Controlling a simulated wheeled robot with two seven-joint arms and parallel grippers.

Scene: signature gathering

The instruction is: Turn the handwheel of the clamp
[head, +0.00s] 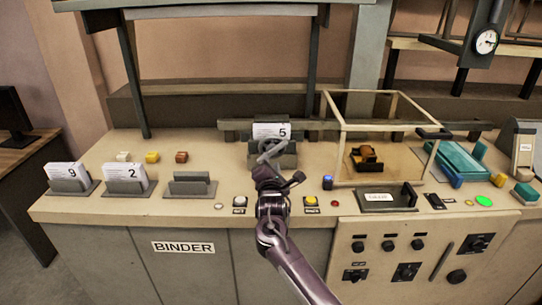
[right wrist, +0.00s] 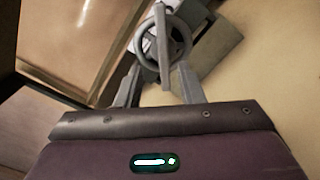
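The clamp (head: 287,159) is a grey holder on the bench top with white sheets (head: 271,131) and a card marked 5 in it. Its grey handwheel (head: 271,146) faces my right gripper (head: 266,170), which partly covers the clamp. In the right wrist view the handwheel (right wrist: 143,57) is a ring with a long bar across it. My right gripper's fingers (right wrist: 160,82) stand apart on either side of the wheel's lower part. I cannot tell whether they touch the rim. My left gripper is not in view.
Holders marked 9 (head: 66,178) and 2 (head: 127,179) and an empty holder (head: 190,186) stand at left. A clear box (head: 385,110) with an orange-brown object stands right of the clamp. Buttons (head: 311,201) line the front edge. A grey rail runs behind the clamp.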

